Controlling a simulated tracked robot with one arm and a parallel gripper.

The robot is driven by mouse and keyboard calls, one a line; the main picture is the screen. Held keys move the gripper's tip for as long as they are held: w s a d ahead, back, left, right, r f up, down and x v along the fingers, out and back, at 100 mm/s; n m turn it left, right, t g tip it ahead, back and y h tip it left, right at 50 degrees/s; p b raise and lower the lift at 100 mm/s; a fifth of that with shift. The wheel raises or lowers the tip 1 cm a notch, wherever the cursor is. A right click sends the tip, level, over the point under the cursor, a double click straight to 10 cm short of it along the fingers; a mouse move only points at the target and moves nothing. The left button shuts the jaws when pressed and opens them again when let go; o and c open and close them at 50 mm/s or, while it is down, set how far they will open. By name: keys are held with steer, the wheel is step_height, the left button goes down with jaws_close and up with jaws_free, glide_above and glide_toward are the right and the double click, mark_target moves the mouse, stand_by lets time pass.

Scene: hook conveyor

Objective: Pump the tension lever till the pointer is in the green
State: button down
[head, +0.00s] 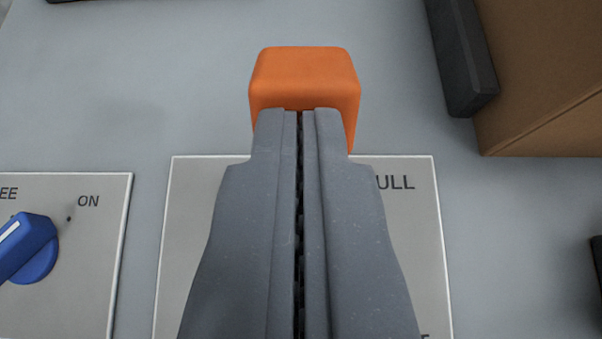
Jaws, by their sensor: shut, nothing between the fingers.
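An orange block-shaped handle (304,78) is at the top middle of the head view, and it looks like the lever's grip. My gripper (299,112) is shut with nothing between its fingers. Its fingertips overlap the near side of the orange handle in the picture; I cannot tell whether they touch it. Behind the fingers lies a pale plate (415,245) with the letters "ULL" showing at its right. The fingers hide most of this plate and the lower part of the handle. No pointer or green zone shows.
A blue knob (32,250) sits on another plate (85,290) marked "ON" at the left. A brown box (545,75) stands at the upper right beside a black bar (462,55). The grey panel (130,90) is clear at the upper left.

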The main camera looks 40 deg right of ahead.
steer(key=shift+d+r, duration=0.15)
steer(key=shift+r, duration=0.05)
stand_by(0.3)
steer(key=shift+s+r+p, duration=0.15)
steer(key=shift+p, duration=0.15)
steer(key=f+v, duration=0.1)
steer(key=v, duration=1.2)
steer(key=shift+s+a, duration=0.3)
steer(key=shift+a, duration=0.2)
steer(key=shift+r, duration=0.1)
stand_by(0.4)
